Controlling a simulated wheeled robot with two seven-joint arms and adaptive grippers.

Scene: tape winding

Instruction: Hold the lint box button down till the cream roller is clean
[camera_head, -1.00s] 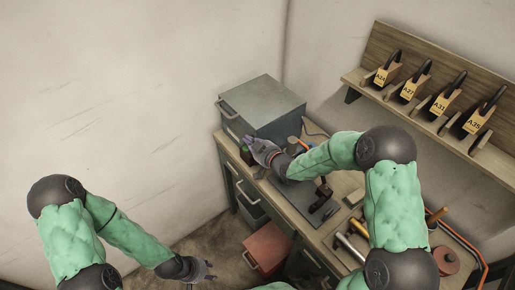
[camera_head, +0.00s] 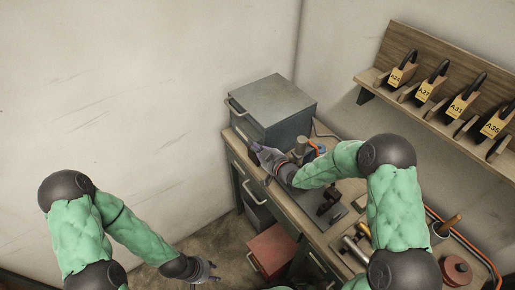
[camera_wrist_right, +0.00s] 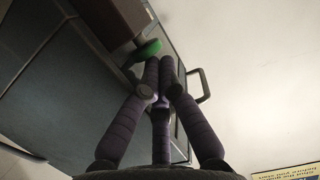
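My right gripper (camera_head: 255,149) is over the left end of the workbench, in front of the grey cabinet. In the right wrist view its dark fingers (camera_wrist_right: 163,80) are drawn together with nothing seen between them. A round green button (camera_wrist_right: 150,49) on a dark brown box (camera_wrist_right: 113,20) lies just beyond the fingertips. I cannot tell whether they touch it. The gripper hides most of this box in the head view. A tan cylinder (camera_head: 301,146) stands behind the right hand; I cannot tell whether it is the cream roller. My left gripper (camera_head: 212,272) is open and empty, low beside the bench.
The grey cabinet (camera_head: 272,104) with a handle stands at the back of the workbench (camera_head: 281,201). Tools lie on the bench at right. Floor between the arms is free.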

